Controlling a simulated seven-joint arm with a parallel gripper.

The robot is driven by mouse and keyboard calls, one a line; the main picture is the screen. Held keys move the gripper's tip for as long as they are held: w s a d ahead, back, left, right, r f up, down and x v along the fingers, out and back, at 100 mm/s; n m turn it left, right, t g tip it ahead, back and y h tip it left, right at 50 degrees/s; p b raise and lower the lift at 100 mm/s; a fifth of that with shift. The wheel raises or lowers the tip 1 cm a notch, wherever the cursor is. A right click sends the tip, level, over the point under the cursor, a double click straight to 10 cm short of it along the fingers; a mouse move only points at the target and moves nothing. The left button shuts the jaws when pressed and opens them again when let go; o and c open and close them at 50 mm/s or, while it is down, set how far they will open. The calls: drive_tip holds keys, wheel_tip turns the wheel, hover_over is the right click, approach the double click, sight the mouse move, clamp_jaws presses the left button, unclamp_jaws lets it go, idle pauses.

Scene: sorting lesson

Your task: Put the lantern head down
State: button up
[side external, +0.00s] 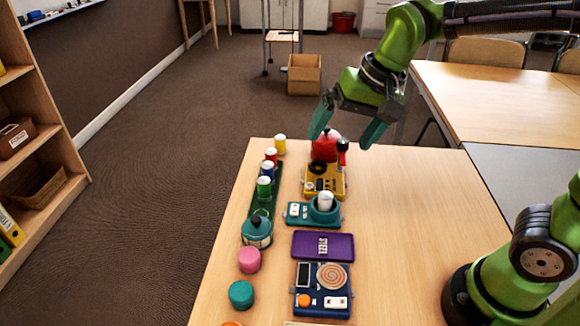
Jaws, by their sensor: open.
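I cannot tell for certain which thing is the lantern head. A teal pot-like object with a dark top (257,232) stands at the table's left side. Whether the fingers touch anything is unclear.
A green rack (264,203) holds several coloured, white-topped cylinders. A teal device with a white cup (325,201), a purple plate (323,246) and a blue panel (322,290) line the table (400,240). Pink (249,260) and teal (241,295) pucks lie left.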

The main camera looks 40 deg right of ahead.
drive_tip(key=s+d+n+t, duration=0.2)
drive_tip(key=s+d, duration=0.3)
drive_tip(key=s, duration=0.4)
drive_tip(key=shift+s+d+f+t, duration=0.2)
drive_tip(key=shift+s+d+t, duration=0.15)
drive_tip(key=shift+t, duration=0.35)
